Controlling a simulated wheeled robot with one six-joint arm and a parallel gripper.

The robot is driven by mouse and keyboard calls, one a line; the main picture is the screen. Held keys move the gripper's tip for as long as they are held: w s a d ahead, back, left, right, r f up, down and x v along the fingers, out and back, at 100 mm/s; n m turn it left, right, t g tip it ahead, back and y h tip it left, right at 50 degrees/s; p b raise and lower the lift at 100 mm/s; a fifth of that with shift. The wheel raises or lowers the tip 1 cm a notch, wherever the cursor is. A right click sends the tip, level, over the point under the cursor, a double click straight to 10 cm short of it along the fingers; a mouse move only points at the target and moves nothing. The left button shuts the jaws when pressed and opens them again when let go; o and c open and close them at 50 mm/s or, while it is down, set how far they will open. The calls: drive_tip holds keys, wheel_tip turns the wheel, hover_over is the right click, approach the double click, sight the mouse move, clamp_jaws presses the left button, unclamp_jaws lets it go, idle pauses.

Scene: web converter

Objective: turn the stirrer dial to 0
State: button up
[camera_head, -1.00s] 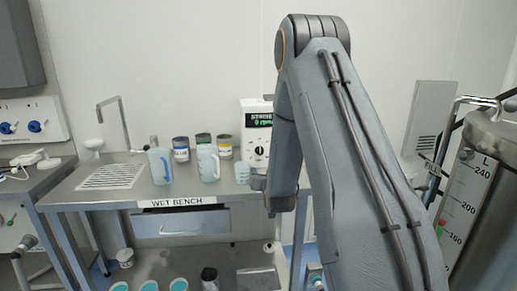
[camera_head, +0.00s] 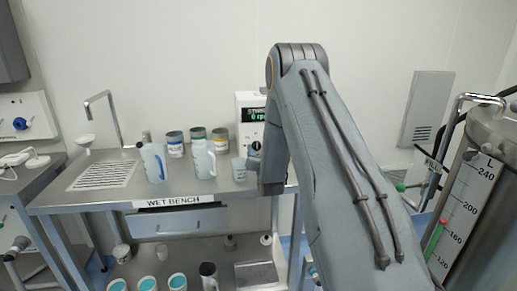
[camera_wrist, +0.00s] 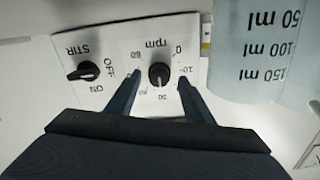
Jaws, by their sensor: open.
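The stirrer (camera_head: 250,103) stands at the back of the wet bench, its display reading "0 rpm", with its lower front partly hidden by my arm. In the wrist view its white panel (camera_wrist: 117,62) appears upside down. The black rpm dial (camera_wrist: 159,73) sits amid a ring of numbers, 0 at its upper right. Which number its pointer marks is hard to tell. My gripper (camera_wrist: 160,80) is open, with one finger on each side of the dial; contact is not clear. The black STIR knob (camera_wrist: 84,71) sits to the left, between OFF and ON.
A graduated beaker (camera_wrist: 262,45) stands close on the right in the wrist view. Jugs (camera_head: 203,160) and jars (camera_head: 175,145) stand on the bench (camera_head: 100,190) left of the stirrer. A steel tank (camera_head: 480,200) is at the right.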

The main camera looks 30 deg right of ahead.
drive_tip(key=shift+w+d, duration=0.25)
drive_tip(key=shift+w, duration=0.4)
drive_tip(key=c, duration=1.1)
drive_tip(key=shift+o, duration=0.2)
